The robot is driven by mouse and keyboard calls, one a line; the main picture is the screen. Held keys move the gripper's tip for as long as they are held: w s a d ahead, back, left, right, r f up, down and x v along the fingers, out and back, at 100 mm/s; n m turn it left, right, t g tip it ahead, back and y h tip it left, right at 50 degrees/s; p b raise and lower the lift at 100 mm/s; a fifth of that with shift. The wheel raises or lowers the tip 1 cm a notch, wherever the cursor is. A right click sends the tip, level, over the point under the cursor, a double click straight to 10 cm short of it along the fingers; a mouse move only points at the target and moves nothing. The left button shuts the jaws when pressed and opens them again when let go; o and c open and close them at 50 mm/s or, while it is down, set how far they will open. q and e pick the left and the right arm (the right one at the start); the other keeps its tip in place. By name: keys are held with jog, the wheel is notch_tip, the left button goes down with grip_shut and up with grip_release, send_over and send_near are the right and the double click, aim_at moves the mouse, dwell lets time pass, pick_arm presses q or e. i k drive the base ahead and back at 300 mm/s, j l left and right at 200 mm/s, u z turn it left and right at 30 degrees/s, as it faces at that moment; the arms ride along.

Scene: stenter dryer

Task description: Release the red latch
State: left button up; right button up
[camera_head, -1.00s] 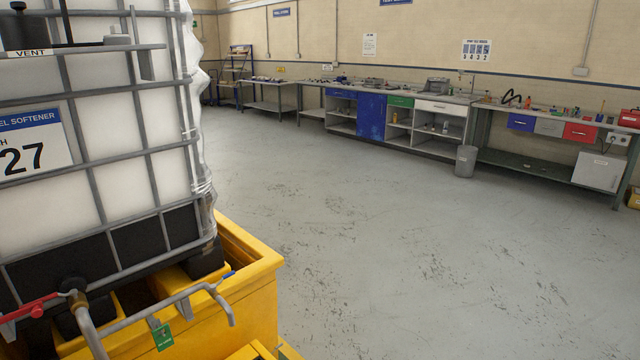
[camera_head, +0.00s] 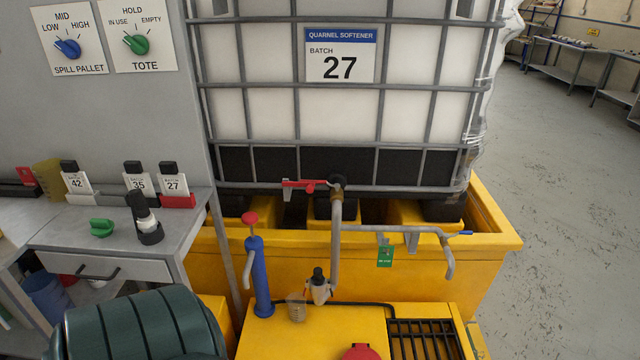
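A grey pipe (camera_head: 336,250) runs down from the valve. Another pipe (camera_head: 400,229) runs to the right, with a blue-tipped end and a green tag (camera_head: 385,256). Neither of my grippers is in view.
The tote stands in a yellow spill pallet (camera_head: 480,250). In front are a blue hand pump (camera_head: 261,280) with a red knob and a red-topped item (camera_head: 361,352). A bench (camera_head: 110,235) stands left, with a green ribbed drum (camera_head: 140,325) before it. Floor at right is clear.

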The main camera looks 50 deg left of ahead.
aim_at(309, 185)
jog(key=u, duration=1.8)
